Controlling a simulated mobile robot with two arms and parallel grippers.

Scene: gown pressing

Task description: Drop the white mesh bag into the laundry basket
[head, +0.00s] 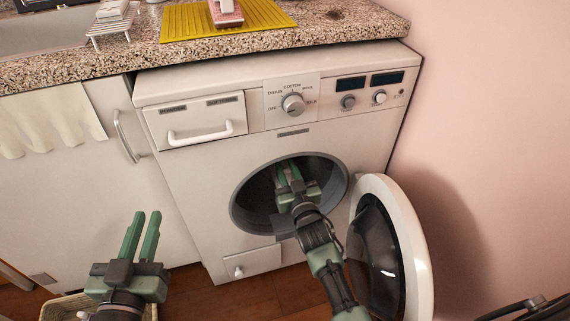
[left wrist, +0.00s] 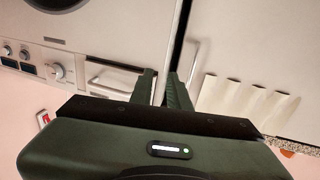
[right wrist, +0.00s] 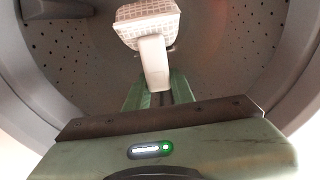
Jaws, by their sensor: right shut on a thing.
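The white mesh bag (right wrist: 147,25) shows at the top of the right wrist view, inside the grey drum; a plain white strip runs from it down between my right fingers. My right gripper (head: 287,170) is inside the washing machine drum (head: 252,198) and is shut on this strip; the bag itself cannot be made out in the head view. My left gripper (head: 147,215) is open and empty, in front of the white cabinet; its fingers also show in the left wrist view (left wrist: 160,78). The pale woven laundry basket (head: 60,309) is at the lower left, partly hidden by my left gripper and cut by the frame.
The machine's round door (head: 413,235) stands open to the right, close beside my right arm. The drum's grey rim (right wrist: 30,75) surrounds my right gripper. A speckled counter (head: 345,25) with a yellow mat (head: 190,20) runs above. Brown floor (head: 200,298) shows between basket and machine.

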